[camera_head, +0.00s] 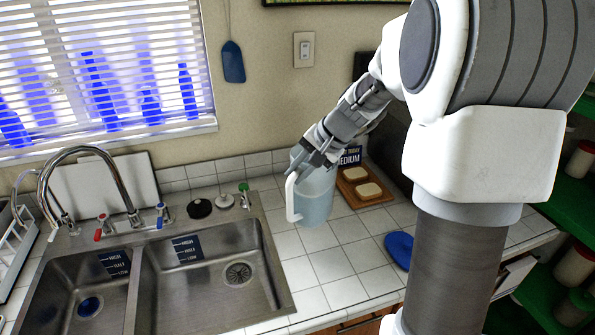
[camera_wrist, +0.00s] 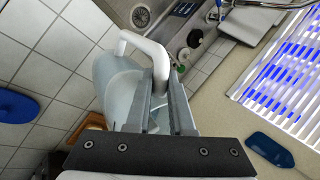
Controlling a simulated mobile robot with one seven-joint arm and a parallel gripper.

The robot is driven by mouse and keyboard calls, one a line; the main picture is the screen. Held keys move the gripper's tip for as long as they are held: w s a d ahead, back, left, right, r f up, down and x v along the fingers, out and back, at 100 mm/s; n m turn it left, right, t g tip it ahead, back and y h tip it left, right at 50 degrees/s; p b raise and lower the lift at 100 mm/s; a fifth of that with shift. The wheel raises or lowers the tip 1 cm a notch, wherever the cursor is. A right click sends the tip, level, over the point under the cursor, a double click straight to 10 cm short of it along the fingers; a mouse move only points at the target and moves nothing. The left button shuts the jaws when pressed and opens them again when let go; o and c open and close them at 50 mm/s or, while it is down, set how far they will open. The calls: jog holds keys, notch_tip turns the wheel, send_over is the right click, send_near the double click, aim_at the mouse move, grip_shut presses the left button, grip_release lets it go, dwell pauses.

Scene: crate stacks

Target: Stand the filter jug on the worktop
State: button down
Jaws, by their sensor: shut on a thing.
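The filter jug (camera_head: 316,200) is pale blue and translucent, with a white handle (camera_head: 291,197) on its left side. In the head view it is roughly upright over the tiled worktop (camera_head: 325,262), right of the sink. I cannot tell whether its base touches the tiles. My gripper (camera_head: 312,160) is at the top of the jug, shut on the handle. In the wrist view the handle (camera_wrist: 148,48) runs in between my two fingers (camera_wrist: 166,92), and the jug body (camera_wrist: 120,85) lies to their left. My fingers hide part of the handle and jug.
The double sink (camera_head: 283,275) with its tap (camera_head: 110,165) is at left. A wooden board (camera_head: 352,201) with pale slices and a dark sign (camera_head: 349,157) stand behind right. A blue disc (camera_head: 398,249) lies right on the tiles. Tiles in front of the jug are clear.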

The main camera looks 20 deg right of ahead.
aim_at(298, 214)
jog(key=shift+w+f+b, duration=0.1)
jog(key=shift+f+b, duration=4.65)
jog(key=shift+f, duration=0.7)
jog(key=shift+f+b, duration=0.45)
jog(key=c, duration=0.7)
grip_release()
jog(key=shift+f, duration=0.1)
jog(key=p+v, duration=0.1)
jog(key=v, duration=1.6)
jog(key=shift+r, duration=0.25)
jog(key=shift+d, duration=0.1)
